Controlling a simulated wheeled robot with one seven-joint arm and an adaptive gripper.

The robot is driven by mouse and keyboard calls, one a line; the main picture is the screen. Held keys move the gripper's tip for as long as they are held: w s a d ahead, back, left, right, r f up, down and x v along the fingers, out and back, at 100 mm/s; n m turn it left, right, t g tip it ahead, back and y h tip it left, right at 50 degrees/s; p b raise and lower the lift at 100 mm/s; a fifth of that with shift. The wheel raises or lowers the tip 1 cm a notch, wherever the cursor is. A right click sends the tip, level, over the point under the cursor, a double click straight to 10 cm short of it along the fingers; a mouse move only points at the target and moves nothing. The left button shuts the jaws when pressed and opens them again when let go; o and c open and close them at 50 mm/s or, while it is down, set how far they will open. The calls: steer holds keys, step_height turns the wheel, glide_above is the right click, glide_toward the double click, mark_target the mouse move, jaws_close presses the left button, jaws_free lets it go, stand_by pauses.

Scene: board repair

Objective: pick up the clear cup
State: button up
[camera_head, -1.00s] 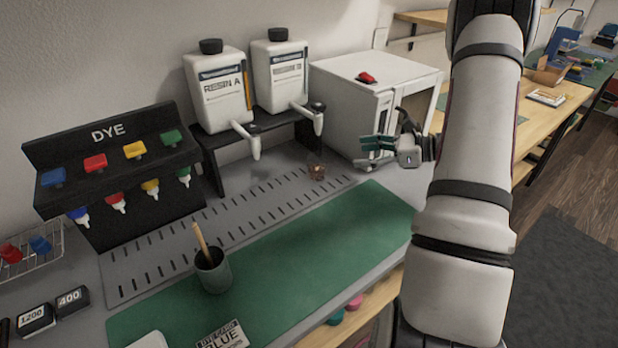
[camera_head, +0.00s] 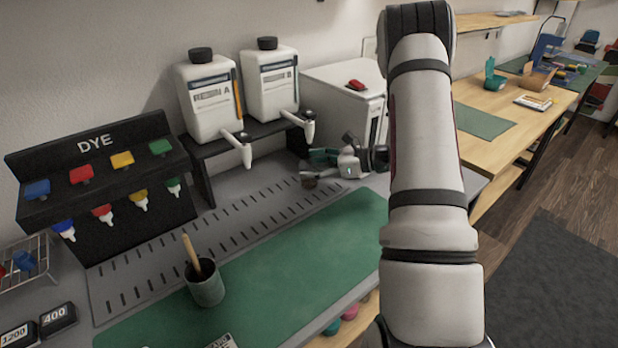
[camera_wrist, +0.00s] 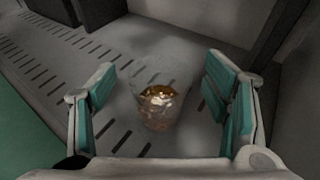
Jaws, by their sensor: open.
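The clear cup (camera_wrist: 160,98) stands upright on the grey slotted tray in the wrist view, with some amber-brown contents in its lower part. In the head view only a small brownish part of the cup (camera_head: 309,181) shows beside my gripper. My gripper (camera_head: 316,168) is low over the tray, below the resin bottles. In the wrist view my gripper (camera_wrist: 160,105) is open, with one teal-padded finger on each side of the cup. A gap shows between the cup and both fingers.
A black stand (camera_head: 240,140) holds two white resin bottles (camera_head: 208,98) behind the tray (camera_head: 215,228). A white cabinet (camera_head: 345,90) stands behind my gripper. A dye rack (camera_head: 100,180) is at left. A dark pot (camera_head: 205,285) with a wooden stick stands on the green mat (camera_head: 300,255).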

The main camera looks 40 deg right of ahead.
steer(key=shift+w+a+f, duration=0.15)
steer(key=shift+w+a, duration=0.15)
steer(key=shift+w, duration=0.15)
steer(key=c, duration=1.4)
steer(key=shift+r, duration=1.6)
steer(key=shift+s+a+r+p, duration=0.3)
steer(key=shift+s+a, duration=0.15)
steer(key=shift+s, duration=2.15)
steer(key=shift+s+a+r+p, duration=0.3)
steer(key=shift+s+a, duration=0.1)
steer(key=shift+s, duration=2.2)
steer(key=shift+s+a+r+p, duration=0.25)
steer(key=shift+s+a, duration=0.2)
steer(key=shift+s, duration=2.15)
steer(key=shift+s, duration=0.1)
